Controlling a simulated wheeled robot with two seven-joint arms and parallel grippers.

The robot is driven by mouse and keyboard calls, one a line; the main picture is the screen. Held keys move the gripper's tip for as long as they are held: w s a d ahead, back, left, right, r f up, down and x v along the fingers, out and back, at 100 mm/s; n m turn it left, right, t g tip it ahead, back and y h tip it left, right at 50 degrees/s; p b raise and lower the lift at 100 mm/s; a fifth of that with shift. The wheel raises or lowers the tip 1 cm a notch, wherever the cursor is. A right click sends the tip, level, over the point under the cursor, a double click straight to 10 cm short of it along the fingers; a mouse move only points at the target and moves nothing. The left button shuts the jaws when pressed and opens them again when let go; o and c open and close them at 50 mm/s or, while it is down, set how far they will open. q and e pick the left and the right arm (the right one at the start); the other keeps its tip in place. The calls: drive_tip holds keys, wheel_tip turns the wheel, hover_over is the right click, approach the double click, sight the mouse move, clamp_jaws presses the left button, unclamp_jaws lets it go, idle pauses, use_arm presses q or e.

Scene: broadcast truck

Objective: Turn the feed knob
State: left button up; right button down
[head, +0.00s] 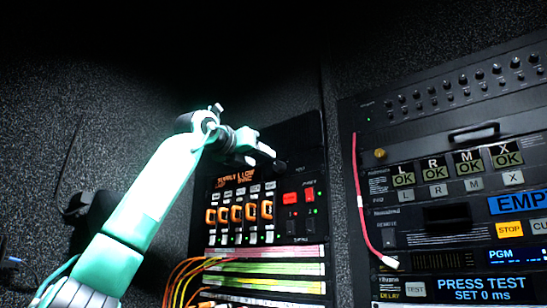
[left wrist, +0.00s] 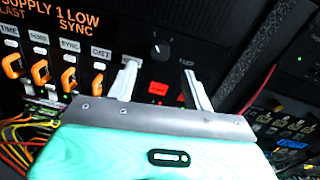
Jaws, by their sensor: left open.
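A black round knob (left wrist: 160,48) with a light pointer mark sits on the dark power panel (head: 222,150), ahead of my left gripper in the left wrist view. Its label is too small to read. My left gripper (left wrist: 161,78) is open, with one finger to the lower left of the knob and one to its lower right. Nothing is between the fingers. In the head view my left gripper (head: 272,162) is in front of the upper panel and hides the knob. I cannot tell whether a fingertip touches the panel. My right gripper is not in view.
Red switches (head: 291,197) and several orange-framed breakers (head: 238,213) are close below. Yellow and orange cables (head: 185,275) hang at the lower left. A right-hand rack (head: 432,137) has a brass knob (head: 380,154) and a pink cable (head: 359,200).

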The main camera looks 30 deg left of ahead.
sight(277, 166)
use_arm(q)
drive_tip(key=w+p, duration=0.2)
drive_tip(key=w, duration=0.4)
drive_tip(key=shift+w+d+p, duration=0.15)
drive_tip(key=shift+w+p, duration=0.2)
drive_tip(key=shift+w, duration=0.05)
drive_tip(key=shift+w+f, duration=0.1)
drive_tip(key=shift+w, duration=0.15)
drive_tip(key=c, duration=0.9)
drive_tip(key=shift+c, duration=0.3)
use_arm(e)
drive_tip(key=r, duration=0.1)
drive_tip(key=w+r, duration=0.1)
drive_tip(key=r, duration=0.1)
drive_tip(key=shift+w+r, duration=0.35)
